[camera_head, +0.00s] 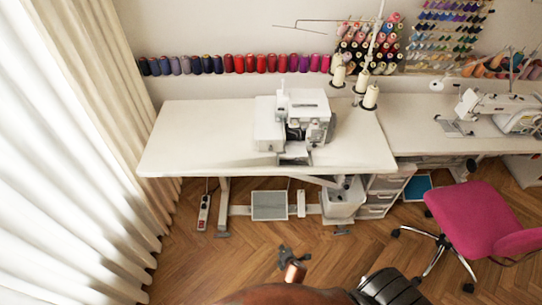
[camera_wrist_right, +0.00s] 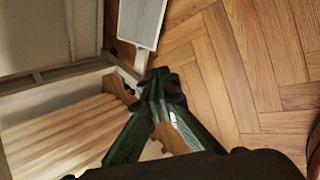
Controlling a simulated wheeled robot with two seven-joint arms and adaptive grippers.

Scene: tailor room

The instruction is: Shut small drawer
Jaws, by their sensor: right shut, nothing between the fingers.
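A white drawer unit (camera_head: 386,184) with several small stacked drawers stands under the right part of the tables in the head view. I cannot tell which one is the small drawer or how far any is open. My right gripper (camera_head: 293,254) is low over the floor, in front of the tables and apart from the unit. In the right wrist view its dark green fingers (camera_wrist_right: 160,84) meet at the tips, empty. A pale frame with a slatted wooden-looking surface (camera_wrist_right: 60,130) lies left of them; what it belongs to is unclear. My left gripper is out of view.
A white table (camera_head: 200,150) carries a serger (camera_head: 300,115). A white bin (camera_head: 343,205) and a grey pedal plate (camera_head: 269,206) are below it. A pink chair (camera_head: 475,215) stands at the right. The wooden floor (camera_head: 225,265) in front is clear.

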